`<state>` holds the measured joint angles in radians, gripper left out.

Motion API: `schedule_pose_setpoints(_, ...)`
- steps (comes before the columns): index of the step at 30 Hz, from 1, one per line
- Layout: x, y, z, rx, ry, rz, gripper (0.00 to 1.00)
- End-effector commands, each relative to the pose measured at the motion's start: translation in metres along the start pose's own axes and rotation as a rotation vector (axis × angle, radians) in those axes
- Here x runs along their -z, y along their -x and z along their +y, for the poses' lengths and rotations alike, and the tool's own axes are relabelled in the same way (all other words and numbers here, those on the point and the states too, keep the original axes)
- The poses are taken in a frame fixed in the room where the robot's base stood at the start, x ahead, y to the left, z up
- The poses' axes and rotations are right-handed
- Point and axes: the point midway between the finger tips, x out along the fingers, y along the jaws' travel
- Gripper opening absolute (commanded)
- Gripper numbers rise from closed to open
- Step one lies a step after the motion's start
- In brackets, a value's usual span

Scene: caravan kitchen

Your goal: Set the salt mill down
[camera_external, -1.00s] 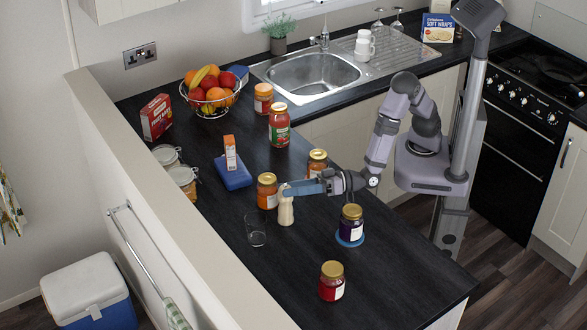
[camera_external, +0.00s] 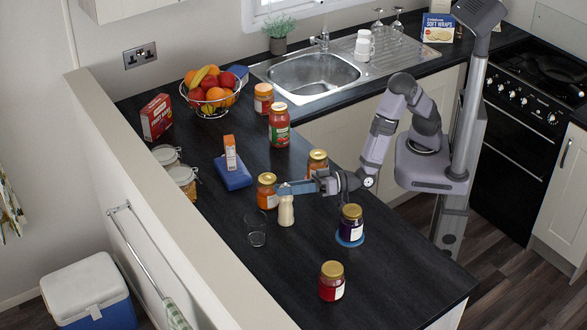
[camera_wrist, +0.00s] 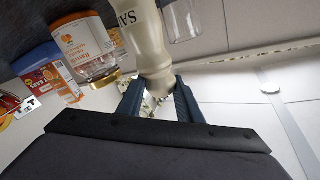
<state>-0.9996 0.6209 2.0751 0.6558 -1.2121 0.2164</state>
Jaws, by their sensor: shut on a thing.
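The salt mill is a cream, waisted mill (camera_external: 286,212) in the middle of the dark counter, upright, just right of an orange jar with a gold lid (camera_external: 267,191). Its base appears at counter level, but I cannot tell whether it touches. My gripper (camera_external: 284,188) reaches in from the right and is shut on the mill's top end. In the wrist view, the mill (camera_wrist: 146,38) with dark lettering stands between the blue fingers (camera_wrist: 158,98), which hide its end.
A clear glass (camera_external: 255,231) stands close to the mill's left. A dark jar (camera_external: 351,224) on a blue coaster is to the right, a red jar (camera_external: 331,281) in front. A blue box (camera_external: 233,173) lies behind. The counter between mill and red jar is clear.

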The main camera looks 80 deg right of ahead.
Motion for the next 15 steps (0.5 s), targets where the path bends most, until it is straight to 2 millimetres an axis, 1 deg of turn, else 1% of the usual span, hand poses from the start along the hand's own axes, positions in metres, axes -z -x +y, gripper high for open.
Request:
schedule_pose_setpoints(4,-0.001,0.000,-0.001,0.000,-0.001,-0.005,0.00)
schedule_pose_setpoints(8,0.005,0.000,-0.004,0.001,-0.002,-0.002,0.00)
schedule_pose_setpoints(11,0.014,0.000,-0.008,0.001,-0.004,0.000,0.00)
schedule_pose_setpoints(15,0.033,0.000,-0.018,0.002,-0.004,0.002,0.00)
